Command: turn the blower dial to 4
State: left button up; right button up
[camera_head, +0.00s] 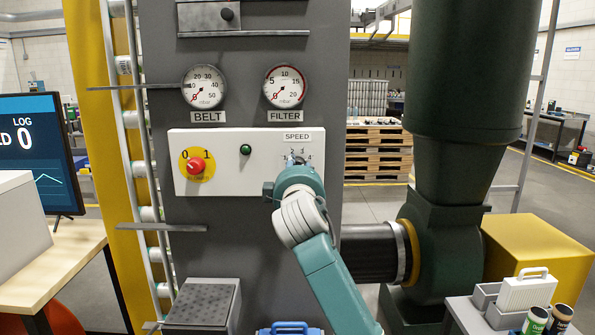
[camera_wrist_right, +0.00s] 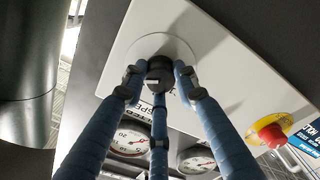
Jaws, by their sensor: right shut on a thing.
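The blower dial (camera_wrist_right: 160,66) is a dark round knob on a white control panel (camera_head: 228,140), under the SPEED label (camera_head: 297,137). In the right wrist view my right gripper (camera_wrist_right: 158,76) has its blue fingers closed around the dial. In the head view my right wrist covers the dial and most of its scale. Only a few scale marks show above the wrist, and I cannot tell which number the dial points to. My left gripper is in neither view.
On the same panel are a red switch (camera_head: 196,165) on a yellow disc and a green button (camera_head: 246,150). The BELT gauge (camera_head: 204,87) and FILTER gauge (camera_head: 285,87) sit above. A monitor (camera_head: 38,150) stands at left; the dark green blower (camera_head: 440,250) stands at right.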

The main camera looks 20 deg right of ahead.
jog(key=shift+f, duration=0.1)
jog(key=o, duration=1.1)
jog(key=shift+o, duration=0.2)
jog(key=v, duration=1.2)
